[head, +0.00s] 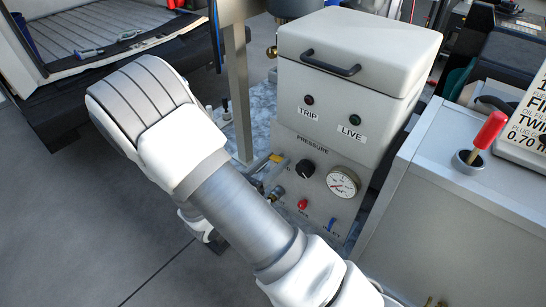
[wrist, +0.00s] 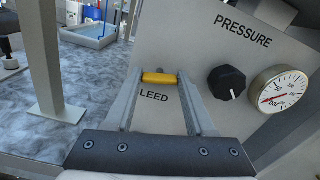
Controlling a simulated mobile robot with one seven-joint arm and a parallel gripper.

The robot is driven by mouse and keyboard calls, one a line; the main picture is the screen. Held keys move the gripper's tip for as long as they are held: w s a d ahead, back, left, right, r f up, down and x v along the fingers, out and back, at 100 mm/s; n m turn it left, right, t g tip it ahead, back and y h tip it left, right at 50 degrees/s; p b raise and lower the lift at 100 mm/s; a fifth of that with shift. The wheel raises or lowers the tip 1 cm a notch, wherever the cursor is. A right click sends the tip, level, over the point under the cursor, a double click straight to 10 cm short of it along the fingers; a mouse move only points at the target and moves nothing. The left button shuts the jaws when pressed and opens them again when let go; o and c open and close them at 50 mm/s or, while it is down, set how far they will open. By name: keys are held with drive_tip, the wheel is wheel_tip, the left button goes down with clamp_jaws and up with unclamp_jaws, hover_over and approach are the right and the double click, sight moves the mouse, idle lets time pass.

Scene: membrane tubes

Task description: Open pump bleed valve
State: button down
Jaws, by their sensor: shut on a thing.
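The pump unit (head: 325,190) is a pale grey box with a lid, marked PRESSURE on its front. A yellow bleed valve handle (wrist: 160,79) sits at the left of this face, above letters reading LEED; the first letter is hidden by a finger. In the head view the yellow handle (head: 277,158) shows just past my arm. My gripper (wrist: 158,76) is shut on the yellow handle, one finger at each end of it. The handle lies crosswise between the fingertips. The valve body behind it is hidden.
A black knob (wrist: 227,82) and a round pressure gauge (wrist: 281,89) sit right of the handle. TRIP (head: 309,100) and LIVE (head: 355,120) lamps are above. A grey post (head: 238,90) stands close left of the unit. A grey cabinet with a red lever (head: 491,130) is at right.

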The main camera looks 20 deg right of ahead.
drive_tip(key=n+p, duration=0.1)
drive_tip(key=n, duration=0.1)
drive_tip(key=n+p, duration=0.1)
drive_tip(key=p, duration=0.1)
drive_tip(key=shift+r+n, duration=0.2)
drive_tip(key=shift+n, duration=0.2)
drive_tip(key=n+p, duration=0.3)
drive_tip(key=n, duration=0.1)
drive_tip(key=n+p, duration=0.2)
drive_tip(key=n, duration=0.2)
drive_tip(key=shift+f+n+p, duration=0.1)
drive_tip(key=shift+n+p, duration=0.2)
drive_tip(key=shift+p, duration=0.05)
drive_tip(key=shift+f+n+p, duration=0.1)
drive_tip(key=shift+n+p, duration=0.5)
drive_tip(key=shift+n, duration=0.9)
drive_tip(key=shift+c, duration=1.2)
unclamp_jaws()
